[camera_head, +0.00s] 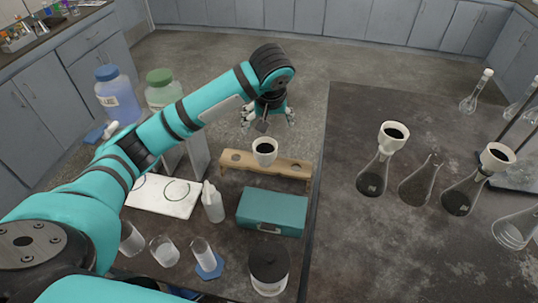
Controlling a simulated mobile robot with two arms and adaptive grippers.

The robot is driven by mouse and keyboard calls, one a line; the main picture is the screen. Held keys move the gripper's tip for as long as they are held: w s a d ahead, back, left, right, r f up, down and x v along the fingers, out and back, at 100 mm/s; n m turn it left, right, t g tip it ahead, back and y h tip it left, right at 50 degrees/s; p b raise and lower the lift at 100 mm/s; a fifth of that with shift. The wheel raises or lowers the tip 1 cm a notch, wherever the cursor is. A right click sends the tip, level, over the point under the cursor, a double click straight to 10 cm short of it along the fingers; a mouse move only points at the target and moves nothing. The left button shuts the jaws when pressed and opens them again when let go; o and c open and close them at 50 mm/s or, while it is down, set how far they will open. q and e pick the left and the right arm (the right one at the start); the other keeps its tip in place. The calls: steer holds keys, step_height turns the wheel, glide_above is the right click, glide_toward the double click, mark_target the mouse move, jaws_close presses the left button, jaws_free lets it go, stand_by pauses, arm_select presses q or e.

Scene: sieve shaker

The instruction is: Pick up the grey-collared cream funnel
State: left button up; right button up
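A cream funnel (264,147) with a dark opening sits in a wooden rack (292,170); a grey collar is not discernible at this size. Two more cream funnels are on flasks to the right, one on the left flask (394,134) and one on another flask (497,156). My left gripper (267,122) is above and just behind the rack funnel, pointing down, with its fingers spread and nothing visible between them. It looks apart from the funnel. My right gripper is not in view.
A teal box (272,212), a white wash bottle (213,203) and a dark-lidded jar (269,267) stand in front of the rack. Glass beakers (165,250) are at the front left. Large capped jars (117,95) stand behind my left arm. Several glass flasks (419,182) stand on the right table.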

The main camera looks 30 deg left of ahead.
mark_target(265, 151)
arm_select(q)
steer(key=p+x, duration=0.2)
steer(key=x, duration=0.6)
steer(key=shift+a+f, duration=0.1)
steer(key=shift+f, duration=0.2)
steer(key=shift+w+a+f, duration=0.1)
steer(key=shift+w+f, duration=0.1)
steer(key=shift+f, duration=0.5)
steer(key=shift+a+f, duration=0.1)
steer(key=shift+f, duration=0.05)
steer(key=p+x, duration=0.2)
steer(key=x, duration=0.2)
steer(key=shift+f, duration=0.3)
steer(key=shift+a+f, duration=0.1)
steer(key=shift+f, duration=0.15)
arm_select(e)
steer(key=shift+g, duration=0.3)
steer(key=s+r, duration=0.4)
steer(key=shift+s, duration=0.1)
arm_select(q)
steer(key=shift+c, duration=0.4)
